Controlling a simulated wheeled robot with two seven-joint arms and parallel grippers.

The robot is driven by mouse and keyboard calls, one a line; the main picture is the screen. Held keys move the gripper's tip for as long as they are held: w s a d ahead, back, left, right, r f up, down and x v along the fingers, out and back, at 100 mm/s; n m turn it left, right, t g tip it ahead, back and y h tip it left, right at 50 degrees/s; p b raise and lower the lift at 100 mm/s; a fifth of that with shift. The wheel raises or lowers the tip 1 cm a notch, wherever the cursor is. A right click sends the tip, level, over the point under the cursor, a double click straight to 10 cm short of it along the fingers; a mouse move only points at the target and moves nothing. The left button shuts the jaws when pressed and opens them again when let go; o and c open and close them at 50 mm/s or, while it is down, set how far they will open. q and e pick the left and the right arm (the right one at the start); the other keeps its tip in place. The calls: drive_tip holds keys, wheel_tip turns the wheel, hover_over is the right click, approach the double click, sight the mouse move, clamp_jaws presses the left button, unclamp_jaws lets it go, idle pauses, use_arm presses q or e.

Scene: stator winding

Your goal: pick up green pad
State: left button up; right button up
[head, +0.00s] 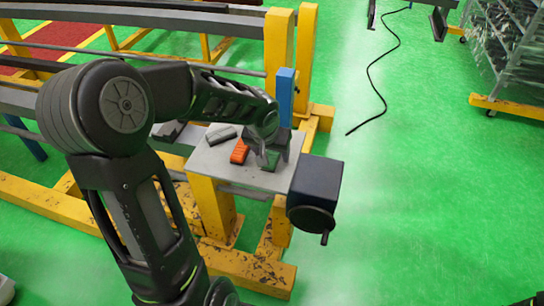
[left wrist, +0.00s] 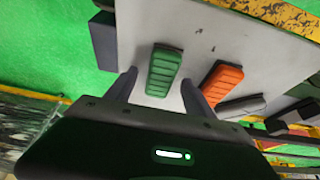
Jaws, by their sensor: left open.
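The green pad (left wrist: 163,72) lies on the grey metal plate (left wrist: 240,45) in the left wrist view, between the two fingers of my left gripper (left wrist: 158,92). The fingers stand apart, one on each side of it, with a gap on both sides. In the head view the green pad (head: 271,160) is partly hidden by my left gripper (head: 268,153), which is over the plate's right part. The orange pad (left wrist: 222,82) lies beside the right finger. My right gripper is not in view.
A dark grey pad (head: 221,135) lies on the plate left of the orange one. A blue post (head: 285,95) rises behind the plate. A dark box with a handwheel (head: 316,190) is at its right edge. Green floor to the right is mostly clear.

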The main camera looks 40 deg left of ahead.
use_arm(q)
drive_tip(key=shift+f+b, duration=0.2)
drive_tip(key=shift+b, duration=0.15)
idle(0.5)
clamp_jaws()
idle(0.5)
